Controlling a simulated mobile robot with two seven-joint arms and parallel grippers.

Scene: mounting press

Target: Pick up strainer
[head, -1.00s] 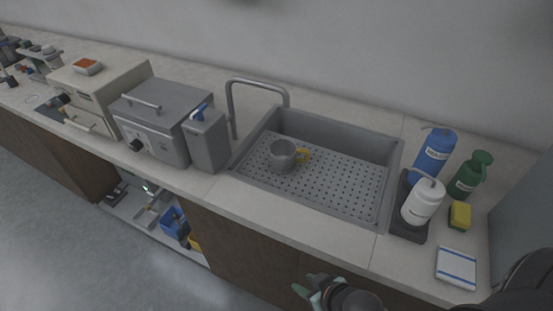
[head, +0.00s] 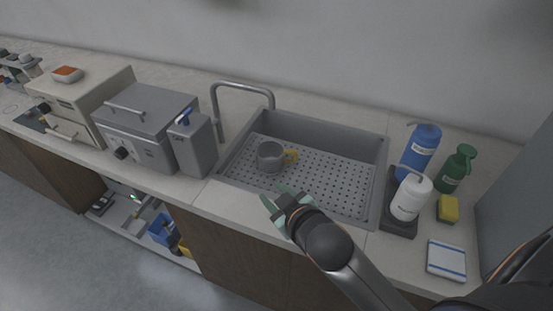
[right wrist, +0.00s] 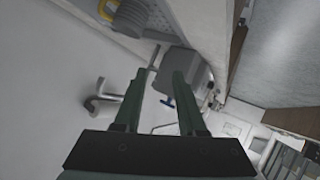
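The strainer (head: 270,156) is a small grey cup-like vessel with a yellow handle. It stands on the perforated floor of the sink (head: 330,181), towards the left. It also shows at the top of the right wrist view (right wrist: 130,16), partly cut off by the frame edge. My right gripper (head: 272,199) is over the front rim of the sink, below the strainer in the head view and apart from it. Its two green fingers (right wrist: 157,82) are spread with nothing between them. My left gripper is not in view.
A faucet (head: 214,108) rises behind the sink's left corner. A grey dispenser (head: 193,146) and a grey box appliance (head: 150,125) stand to the left. A white bottle (head: 410,198), blue bottle (head: 420,150), green bottle (head: 455,168) and yellow sponge (head: 448,208) stand to the right.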

